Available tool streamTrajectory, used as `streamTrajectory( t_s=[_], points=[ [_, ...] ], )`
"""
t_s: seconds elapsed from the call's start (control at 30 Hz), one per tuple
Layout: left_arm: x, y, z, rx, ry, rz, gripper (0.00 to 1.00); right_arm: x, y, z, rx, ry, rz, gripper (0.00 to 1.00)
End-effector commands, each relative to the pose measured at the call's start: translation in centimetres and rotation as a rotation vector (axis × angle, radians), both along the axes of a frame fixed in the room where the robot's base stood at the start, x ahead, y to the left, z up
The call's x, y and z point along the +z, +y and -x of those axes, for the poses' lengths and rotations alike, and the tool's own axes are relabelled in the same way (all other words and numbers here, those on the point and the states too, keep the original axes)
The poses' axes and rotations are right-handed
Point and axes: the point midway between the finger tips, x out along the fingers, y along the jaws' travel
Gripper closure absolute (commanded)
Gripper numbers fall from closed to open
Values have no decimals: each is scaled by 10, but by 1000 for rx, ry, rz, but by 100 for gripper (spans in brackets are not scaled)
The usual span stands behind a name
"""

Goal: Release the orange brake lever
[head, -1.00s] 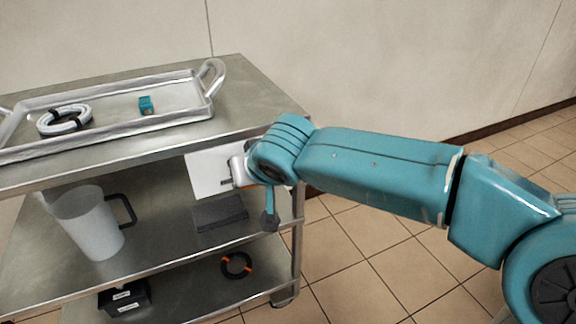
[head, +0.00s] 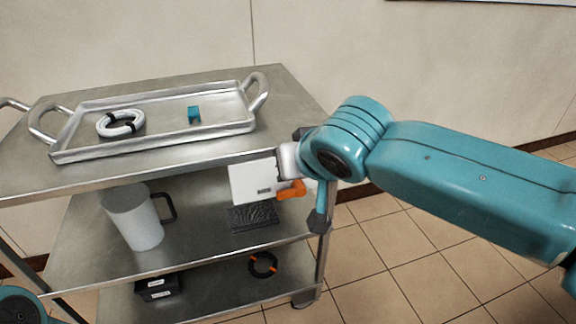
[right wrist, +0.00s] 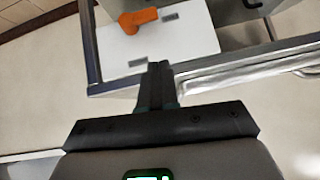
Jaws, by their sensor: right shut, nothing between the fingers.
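The orange brake lever (head: 292,190) is on a white plate (head: 248,182) at the cart's right end, below the top shelf. In the right wrist view the lever (right wrist: 138,20) lies near the top, beside small grey marks on the white plate (right wrist: 190,42). My right gripper (right wrist: 158,68) is shut and empty. Its dark fingertips point at the plate, with a visible offset between them and the lever. In the head view my wrist largely hides this gripper, and the lever shows just below it. My left gripper is not in view.
The steel cart (head: 200,160) has a tray (head: 165,138) on top, holding a white coiled ring (head: 120,124) and a teal block (head: 194,115). A jug (head: 134,218), a dark pad (head: 254,217), a black box (head: 158,288) and a black-orange ring (head: 262,265) sit lower. Floor at right is clear.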

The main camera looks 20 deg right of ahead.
Motion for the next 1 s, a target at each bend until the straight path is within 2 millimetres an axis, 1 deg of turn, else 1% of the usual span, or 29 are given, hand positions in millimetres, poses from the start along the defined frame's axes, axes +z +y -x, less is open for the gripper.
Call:
streamTrajectory(
  t_s=[0.03,0.1,0.23,0.7,0.77,0.83,0.87,0.97,1.0],
  points=[
    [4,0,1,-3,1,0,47,9,0,7,1,-1,-1,100],
    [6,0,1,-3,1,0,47,14,0,13,1,-1,-1,100],
    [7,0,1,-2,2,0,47,20,-1,19,1,0,-1,100],
    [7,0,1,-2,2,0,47,20,-1,21,1,1,1,100],
    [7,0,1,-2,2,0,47,16,1,20,5,10,2,100],
    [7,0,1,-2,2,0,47,-2,5,16,23,38,6,100],
    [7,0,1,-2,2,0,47,-15,9,14,36,59,7,100],
    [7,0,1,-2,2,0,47,-81,22,6,95,158,0,100],
    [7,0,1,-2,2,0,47,-114,28,6,120,208,-12,100]
  ],
)
